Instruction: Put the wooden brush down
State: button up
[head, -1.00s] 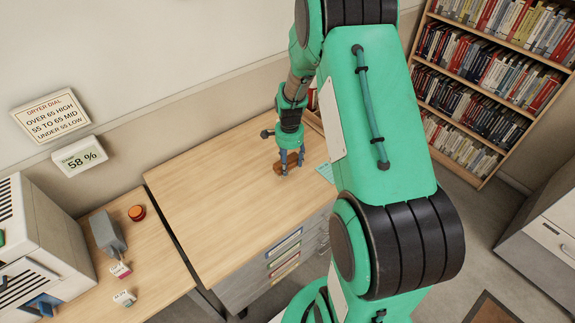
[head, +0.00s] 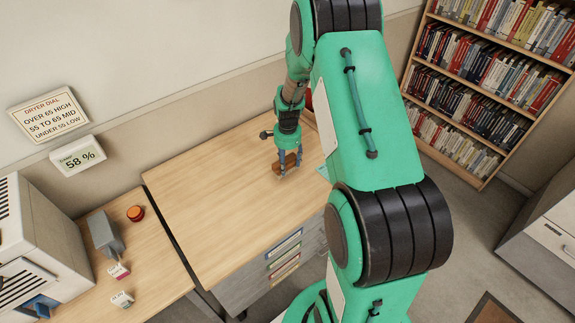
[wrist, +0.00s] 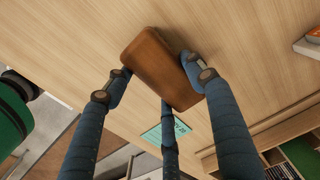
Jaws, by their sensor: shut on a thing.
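The wooden brush (head: 290,160) is a brown block near the back right of the wooden desk top, partly hidden by my fingers in the head view. In the wrist view the brush (wrist: 160,62) shows as a smooth brown block with rounded corners. My gripper (head: 288,171) points down over the desk and is shut on it. In the wrist view my gripper (wrist: 158,80) has blue fingers on both sides of the brush and one below it. I cannot tell whether the brush touches the desk.
The desk top (head: 210,200) is clear to the left and front of the brush. A teal card (wrist: 168,133) lies near it. A side table at the left holds a grey device (head: 105,235), an orange-red round thing (head: 135,213) and small labelled items. A bookcase (head: 480,90) stands at the right.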

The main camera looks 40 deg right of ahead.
aim_at(288, 163)
jog(key=shift+f, duration=0.35)
jog(key=o, duration=1.3)
jog(key=shift+c, duration=0.2)
jog(key=shift+r, duration=0.1)
notch_tip(288, 163, up, 12)
jog(key=p, duration=0.2)
